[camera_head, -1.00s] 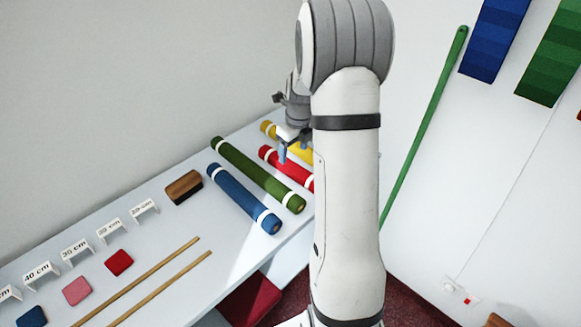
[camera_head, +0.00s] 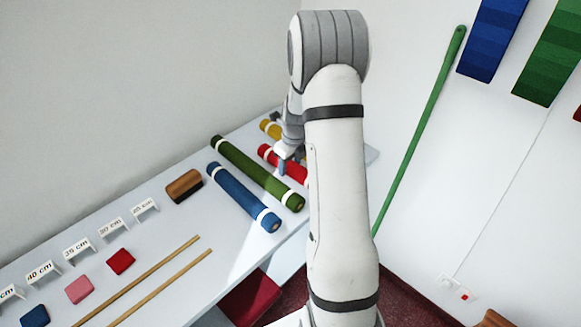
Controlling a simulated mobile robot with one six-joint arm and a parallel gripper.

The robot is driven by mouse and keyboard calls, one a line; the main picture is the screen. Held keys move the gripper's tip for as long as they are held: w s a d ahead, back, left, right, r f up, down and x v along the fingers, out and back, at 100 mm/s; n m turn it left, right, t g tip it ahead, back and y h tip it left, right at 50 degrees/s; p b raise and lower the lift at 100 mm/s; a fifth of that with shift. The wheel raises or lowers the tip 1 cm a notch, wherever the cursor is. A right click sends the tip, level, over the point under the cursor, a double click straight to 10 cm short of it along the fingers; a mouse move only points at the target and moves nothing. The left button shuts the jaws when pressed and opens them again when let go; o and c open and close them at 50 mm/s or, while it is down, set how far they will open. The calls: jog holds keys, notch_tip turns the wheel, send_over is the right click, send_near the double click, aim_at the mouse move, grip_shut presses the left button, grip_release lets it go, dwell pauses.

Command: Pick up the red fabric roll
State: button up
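The red fabric roll (camera_head: 270,154) lies on the white counter, with a white band near its far end. My arm hides its right-hand part. My gripper (camera_head: 283,166) is pointed down at the roll's near side, with one blue fingertip showing against the red fabric. Whether it touches the roll, and where the other finger is, I cannot tell.
A green roll (camera_head: 258,174) and a blue roll (camera_head: 240,194) lie to the left, and a yellow roll (camera_head: 266,126) lies behind. A wooden block (camera_head: 184,186), length signs, colour swatches and two sticks (camera_head: 150,283) are farther left. A long green pole (camera_head: 420,130) leans on the right wall.

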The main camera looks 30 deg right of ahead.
jog(key=c, duration=0.7)
jog(key=shift+c, duration=0.2)
jog(key=shift+r, duration=0.1)
